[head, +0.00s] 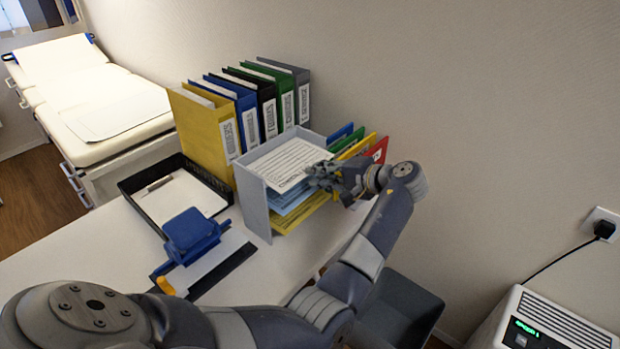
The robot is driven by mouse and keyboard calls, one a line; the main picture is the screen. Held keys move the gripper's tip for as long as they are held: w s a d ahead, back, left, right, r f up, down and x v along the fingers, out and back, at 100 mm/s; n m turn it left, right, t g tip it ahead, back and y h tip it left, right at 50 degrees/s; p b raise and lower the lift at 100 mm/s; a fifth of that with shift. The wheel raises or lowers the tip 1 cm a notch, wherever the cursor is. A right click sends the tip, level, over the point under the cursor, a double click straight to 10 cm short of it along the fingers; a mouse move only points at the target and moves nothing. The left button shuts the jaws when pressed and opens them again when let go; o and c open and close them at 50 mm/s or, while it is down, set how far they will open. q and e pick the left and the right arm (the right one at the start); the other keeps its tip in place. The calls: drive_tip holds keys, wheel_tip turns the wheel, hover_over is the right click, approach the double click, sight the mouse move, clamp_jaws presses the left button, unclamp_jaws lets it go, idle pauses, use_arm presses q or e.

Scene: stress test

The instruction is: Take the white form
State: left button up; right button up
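The white form (284,161), a sheet with printed lines, lies at the top of a grey open-front paper sorter (254,204) on the desk. Light blue and yellow sheets show on the levels below it. My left gripper (318,178) is at the form's right front edge, with its fingers overlapping the edge in the picture. Whether the fingers touch or pinch the paper is too small to tell. My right gripper is not in view.
Several binders (222,120) stand behind the sorter, and coloured folders (362,146) stand to its right, close behind my wrist. A black tray (139,206) with paper, a blue desk device (191,233) and a clipboard (222,270) lie to the left. The desk's front left (70,255) is clear.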

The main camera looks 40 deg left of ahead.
use_arm(q)
drive_tip(key=shift+p+x, duration=0.35)
drive_tip(key=shift+x, duration=1.2)
clamp_jaws()
drive_tip(key=shift+p, duration=0.3)
drive_tip(key=shift+d, duration=0.15)
